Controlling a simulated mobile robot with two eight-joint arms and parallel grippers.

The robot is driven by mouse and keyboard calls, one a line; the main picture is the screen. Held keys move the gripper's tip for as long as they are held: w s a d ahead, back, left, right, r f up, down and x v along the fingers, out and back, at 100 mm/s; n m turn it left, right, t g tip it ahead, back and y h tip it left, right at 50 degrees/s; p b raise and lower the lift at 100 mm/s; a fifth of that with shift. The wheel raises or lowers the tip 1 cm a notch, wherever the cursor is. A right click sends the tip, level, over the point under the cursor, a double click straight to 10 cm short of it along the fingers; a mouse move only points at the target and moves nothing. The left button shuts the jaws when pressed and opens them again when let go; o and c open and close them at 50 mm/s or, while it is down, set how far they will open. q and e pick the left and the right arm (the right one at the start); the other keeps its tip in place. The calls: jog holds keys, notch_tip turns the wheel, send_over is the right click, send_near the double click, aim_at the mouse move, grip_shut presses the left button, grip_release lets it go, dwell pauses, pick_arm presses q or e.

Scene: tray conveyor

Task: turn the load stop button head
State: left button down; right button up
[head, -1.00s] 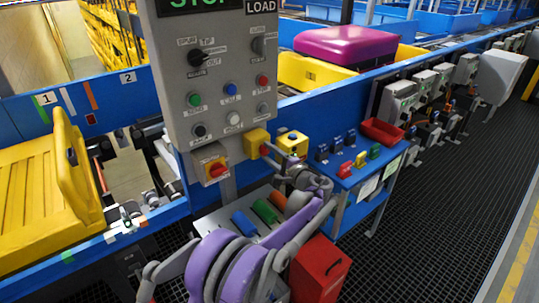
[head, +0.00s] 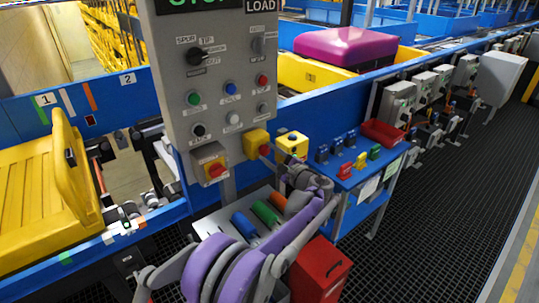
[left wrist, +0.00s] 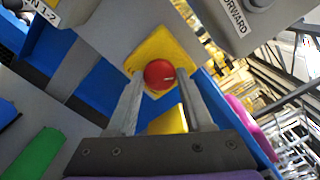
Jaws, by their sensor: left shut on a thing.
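The load stop button is a yellow box (head: 255,139) with a round red head, mounted low on the right edge of the grey control panel (head: 205,75). In the left wrist view the red head (left wrist: 159,74) shows in front of its yellow box (left wrist: 178,48). My left gripper (head: 265,150) reaches it from the lower right. Its two fingers stand on either side of the red head and are shut on it. The fingers partly cover the head in the head view. My right gripper is in neither view.
Another yellow button box (head: 292,144) stands close right of my gripper. A blue stand (head: 352,178) with coloured items and a red bin (head: 382,132) is further right. A red box (head: 320,270) is below.

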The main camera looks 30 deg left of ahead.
pick_arm(q)
jog(key=shift+c, duration=1.5)
grip_release()
jog(key=v, duration=1)
jog(key=shift+s+d+b, duration=0.15)
jog(key=shift+d+b, duration=0.15)
jog(key=shift+d, duration=0.05)
